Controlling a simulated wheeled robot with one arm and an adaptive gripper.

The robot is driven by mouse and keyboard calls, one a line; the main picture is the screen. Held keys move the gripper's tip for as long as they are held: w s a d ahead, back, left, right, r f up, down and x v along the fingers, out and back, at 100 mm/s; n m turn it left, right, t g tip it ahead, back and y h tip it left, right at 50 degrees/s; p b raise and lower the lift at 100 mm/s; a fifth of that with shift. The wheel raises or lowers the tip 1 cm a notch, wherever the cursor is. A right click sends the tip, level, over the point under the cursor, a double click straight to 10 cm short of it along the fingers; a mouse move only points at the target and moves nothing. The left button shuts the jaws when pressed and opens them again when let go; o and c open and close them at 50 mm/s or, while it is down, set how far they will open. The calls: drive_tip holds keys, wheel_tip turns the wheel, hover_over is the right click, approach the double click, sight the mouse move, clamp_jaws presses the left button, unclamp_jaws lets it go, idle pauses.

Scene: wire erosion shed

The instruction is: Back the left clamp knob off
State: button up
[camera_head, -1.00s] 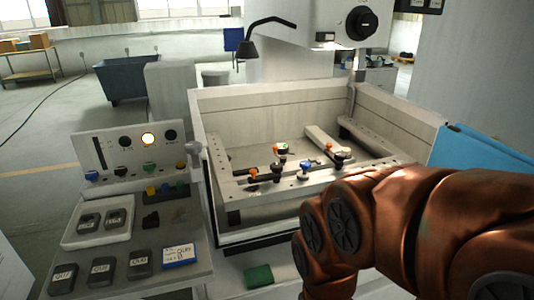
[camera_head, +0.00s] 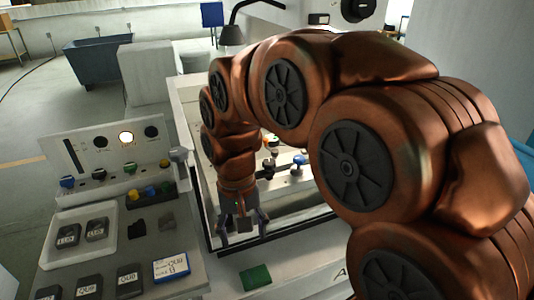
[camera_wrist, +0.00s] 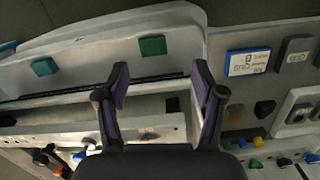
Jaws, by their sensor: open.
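The clamps with their coloured knobs stand on a pale rail inside the machine's work tank (camera_head: 183,97). In the head view my arm hides much of them. A blue knob (camera_head: 299,160) and a dark clamp piece (camera_head: 268,167) show right of my forearm; I cannot tell which is the left clamp knob. In the wrist view a blue knob (camera_wrist: 80,157) and an orange knob (camera_wrist: 61,161) sit at the lower left. My gripper (camera_head: 243,236) points down, open and empty, near the tank's front left corner, apart from the knobs. Its spread fingers also show in the wrist view (camera_wrist: 160,85).
Left of the tank stands a bench with a control panel (camera_head: 104,152), dark labelled blocks and a blue-edged card (camera_head: 171,267). A green block (camera_head: 255,277) lies in front of the tank. A black lamp (camera_head: 232,35) hangs over the tank's back.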

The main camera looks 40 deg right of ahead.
drive_tip(key=w+d+r+m+p, duration=0.3)
drive_tip(key=w+d+r+m, duration=0.15)
drive_tip(key=w+d, duration=0.6)
drive_tip(key=m+t+p, duration=0.1)
drive_tip(key=m+p, duration=0.1)
drive_tip(key=m, duration=0.5)
hover_over(269, 162)
drive_tip(key=shift+r, duration=0.3)
drive_tip(key=shift+d+f+p, duration=0.15)
drive_tip(key=shift+f+p, duration=0.3)
drive_tip(key=shift+f, duration=0.1)
drive_tip(key=shift+f+p, duration=1.3)
drive_tip(key=shift+f, duration=2.05)
drive_tip(key=c, duration=1.1)
